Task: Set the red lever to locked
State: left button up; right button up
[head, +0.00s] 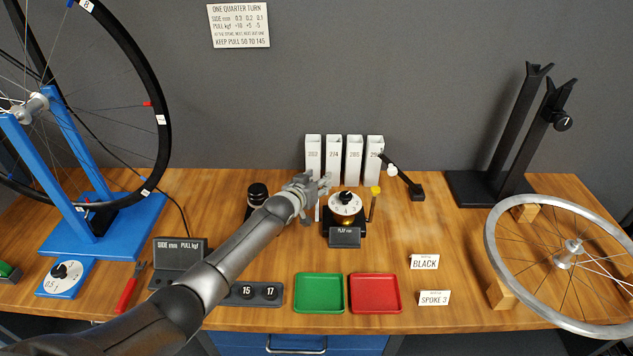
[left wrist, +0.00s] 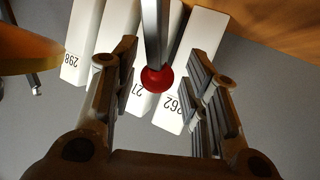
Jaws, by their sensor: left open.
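The red lever shows in the left wrist view as a red round knob (left wrist: 157,79) on a straight grey metal rod (left wrist: 152,30). My left gripper (left wrist: 160,88) is open, with one finger on each side of the knob and a visible gap on both sides. In the head view my left gripper (head: 318,184) is just left of the black dial device (head: 345,236), in front of the white numbered boxes (head: 333,145). The red knob is hidden there by my gripper. No lock marking is legible. My right gripper is not in view.
Green (head: 319,308) and red (head: 375,308) trays lie in front. A blue wheel stand (head: 72,245) is left, a spoked rim (head: 493,240) right.

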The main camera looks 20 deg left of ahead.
pick_arm(q)
jog(key=shift+d+f, duration=0.1)
jog(key=shift+s, duration=0.15)
jog(key=shift+s, duration=0.25)
jog(key=v, duration=1.1)
jog(key=shift+s, duration=0.15)
